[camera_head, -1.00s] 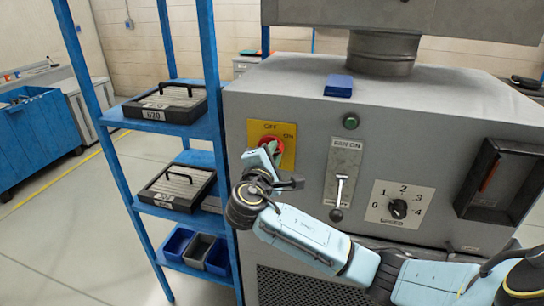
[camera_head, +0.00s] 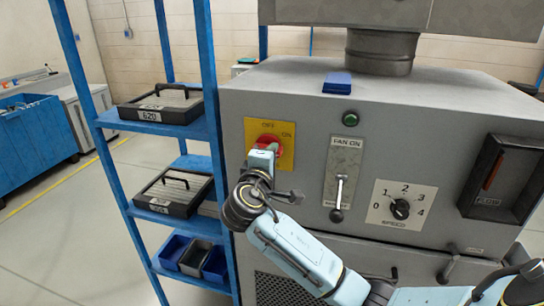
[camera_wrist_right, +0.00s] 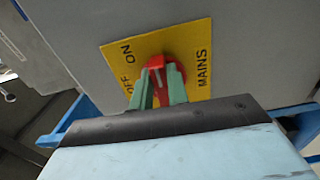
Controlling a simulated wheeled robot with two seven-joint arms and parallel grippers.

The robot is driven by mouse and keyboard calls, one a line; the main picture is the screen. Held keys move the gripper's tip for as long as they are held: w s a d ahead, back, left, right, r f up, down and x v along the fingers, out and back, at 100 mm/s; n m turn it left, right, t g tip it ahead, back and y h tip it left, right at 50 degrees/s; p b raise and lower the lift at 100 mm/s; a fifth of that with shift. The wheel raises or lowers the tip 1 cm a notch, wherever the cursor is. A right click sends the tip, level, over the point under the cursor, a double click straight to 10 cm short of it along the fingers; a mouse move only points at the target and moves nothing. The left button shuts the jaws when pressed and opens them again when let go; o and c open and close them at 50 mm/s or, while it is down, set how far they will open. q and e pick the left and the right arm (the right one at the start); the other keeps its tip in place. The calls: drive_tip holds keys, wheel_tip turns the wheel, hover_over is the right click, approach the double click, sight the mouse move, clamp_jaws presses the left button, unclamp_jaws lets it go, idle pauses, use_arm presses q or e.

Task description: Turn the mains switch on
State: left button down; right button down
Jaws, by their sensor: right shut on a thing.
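The mains switch is a red rotary knob (camera_head: 268,138) on a yellow plate (camera_head: 287,158) at the left of the grey machine's front. The plate reads OFF and ON in the head view, and MAINS also shows in the right wrist view. My right gripper (camera_head: 267,149) is at the knob, with its arm coming from the lower right. In the right wrist view, the green fingers of my right gripper (camera_wrist_right: 161,88) are shut on the sides of the red knob (camera_wrist_right: 157,65). The fingers partly hide the knob, and I cannot tell exactly where it points. My left gripper is not in view.
Right of the plate are a green button (camera_head: 350,118), a FAN ON lever (camera_head: 339,192) and a speed dial (camera_head: 400,209). A blue shelf rack (camera_head: 210,80) with black cases stands close at the left. A blue block (camera_head: 338,83) lies on the machine's top.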

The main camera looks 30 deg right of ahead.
drive_tip(key=shift+f, duration=0.1)
drive_tip(key=c, duration=1.4)
unclamp_jaws()
drive_tip(key=shift+o, duration=0.2)
drive_tip(key=b+v, duration=0.1)
drive_tip(key=v, duration=1.2)
drive_tip(key=shift+s, duration=0.2)
drive_tip(key=shift+a, duration=0.1)
